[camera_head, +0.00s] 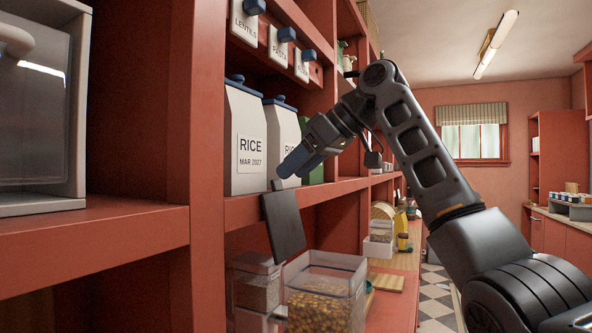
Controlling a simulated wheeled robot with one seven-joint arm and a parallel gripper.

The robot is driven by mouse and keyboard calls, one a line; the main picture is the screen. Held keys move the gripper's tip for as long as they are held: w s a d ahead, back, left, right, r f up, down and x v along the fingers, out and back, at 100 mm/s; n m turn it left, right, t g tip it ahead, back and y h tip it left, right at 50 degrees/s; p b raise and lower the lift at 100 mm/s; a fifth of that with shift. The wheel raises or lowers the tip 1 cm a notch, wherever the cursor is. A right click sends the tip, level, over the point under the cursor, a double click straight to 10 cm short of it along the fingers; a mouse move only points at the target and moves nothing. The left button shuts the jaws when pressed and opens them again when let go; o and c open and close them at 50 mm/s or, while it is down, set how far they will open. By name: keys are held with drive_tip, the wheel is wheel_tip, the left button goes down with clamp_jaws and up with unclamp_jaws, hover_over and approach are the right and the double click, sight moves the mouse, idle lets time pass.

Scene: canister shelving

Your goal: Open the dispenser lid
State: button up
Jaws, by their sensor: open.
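A clear dispenser bin (340,285) with yellow-orange kernels stands on the lower counter at bottom centre. A dark flat lid (284,224) stands steeply tilted above the bin's left back side, and the bin's top looks uncovered. Whether the lid touches the bin's rim is hard to tell. My gripper (284,172) is just above that tab, pointing down and left, in front of the rice canisters. Its jaws are open, though the gap between the fingers is hard to see from here. Contact with the lid cannot be told.
White rice canisters (245,140) with blue tops stand on the red shelf behind my gripper. A smaller clear container (256,285) stands left of the bin. A grey clear-fronted box (40,205) sits on the near left shelf. The checkered floor (433,293) shows at right.

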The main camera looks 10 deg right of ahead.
drive_tip(key=b+v, duration=0.1)
drive_tip(key=v, duration=0.6)
drive_tip(key=shift+f, duration=0.1)
drive_tip(key=t+y+p, duration=0.2)
drive_tip(key=y, duration=0.1)
hover_over(283, 206)
drive_tip(key=shift+w+f, duration=0.1)
drive_tip(key=shift+f, duration=3.25)
drive_tip(key=shift+c, duration=0.3)
clamp_jaws()
